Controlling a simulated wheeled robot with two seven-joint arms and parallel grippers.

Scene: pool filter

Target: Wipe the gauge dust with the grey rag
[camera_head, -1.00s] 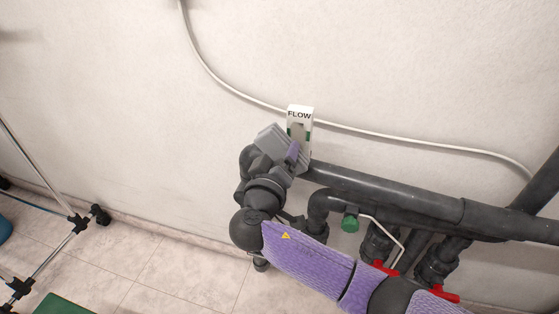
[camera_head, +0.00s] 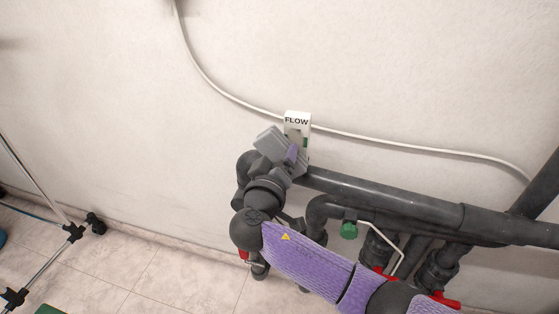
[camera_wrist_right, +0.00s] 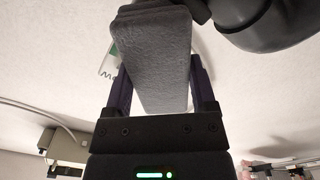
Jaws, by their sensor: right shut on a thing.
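The flow gauge (camera_head: 297,121) is a white upright block labelled FLOW with green marks, on the wall above the pipes. My right gripper (camera_head: 288,158) is in front of its lower part, shut on the grey rag (camera_head: 268,140). The rag looks like a thick grey pad and covers part of the gauge's lower left. In the right wrist view the rag (camera_wrist_right: 158,60) sits between the two fingers (camera_wrist_right: 160,92), and a corner of the gauge (camera_wrist_right: 107,65) shows behind it. I cannot tell whether rag and gauge touch. No dust can be made out. My left gripper is out of view.
A thick dark pipe (camera_head: 400,195) runs right from beside my right wrist, with red-handled valves (camera_head: 445,300) and a green knob (camera_head: 349,230) below. A white cable (camera_head: 420,142) crosses the wall behind the gauge. A metal frame (camera_head: 50,262) stands at left; the wall above is clear.

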